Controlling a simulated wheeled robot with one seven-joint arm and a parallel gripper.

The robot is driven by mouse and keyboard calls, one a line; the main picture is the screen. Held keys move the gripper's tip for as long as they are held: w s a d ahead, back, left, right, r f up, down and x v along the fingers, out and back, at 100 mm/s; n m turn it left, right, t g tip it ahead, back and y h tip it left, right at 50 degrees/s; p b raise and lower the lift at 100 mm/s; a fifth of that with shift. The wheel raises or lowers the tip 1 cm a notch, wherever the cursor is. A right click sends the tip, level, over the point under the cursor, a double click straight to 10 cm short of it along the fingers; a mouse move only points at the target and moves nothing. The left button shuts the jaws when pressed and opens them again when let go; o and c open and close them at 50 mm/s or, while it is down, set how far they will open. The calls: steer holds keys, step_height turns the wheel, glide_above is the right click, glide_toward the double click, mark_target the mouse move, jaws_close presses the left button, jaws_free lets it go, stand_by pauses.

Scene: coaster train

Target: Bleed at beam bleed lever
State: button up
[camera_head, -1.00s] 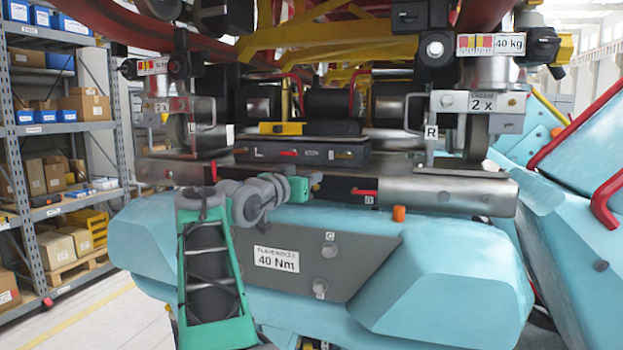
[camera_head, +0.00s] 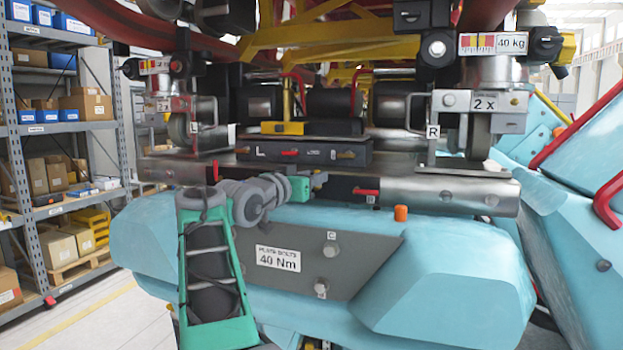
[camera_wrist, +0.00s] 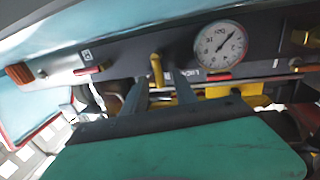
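In the wrist view a brass-yellow lever (camera_wrist: 157,70) stands out from the dark beam face, beside a round white gauge (camera_wrist: 219,45). My gripper (camera_wrist: 160,82) is open, its two dark fingers apart. The lever shows in the gap between the fingertips; I cannot tell whether it touches either one. In the head view my gripper (camera_head: 318,181) is at the front of the metal beam (camera_head: 432,190), left of a red lever (camera_head: 366,192). My wrist hides that stretch of the beam, including the gauge. The red lever also shows in the wrist view (camera_wrist: 90,70).
An orange knob (camera_head: 401,213) sits right of the red lever. Above the beam is a dark box (camera_head: 317,153) with red and brass levers. Light-blue bodywork (camera_head: 460,280) and a grey bolted plate (camera_head: 345,255) lie below. Shelves (camera_head: 60,130) stand at left.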

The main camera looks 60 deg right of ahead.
steer(key=a+b, duration=0.2)
steer(key=a, duration=0.5)
steer(key=shift+w+a, duration=0.15)
steer(key=shift+a, duration=0.25)
steer(key=shift+d, duration=0.1)
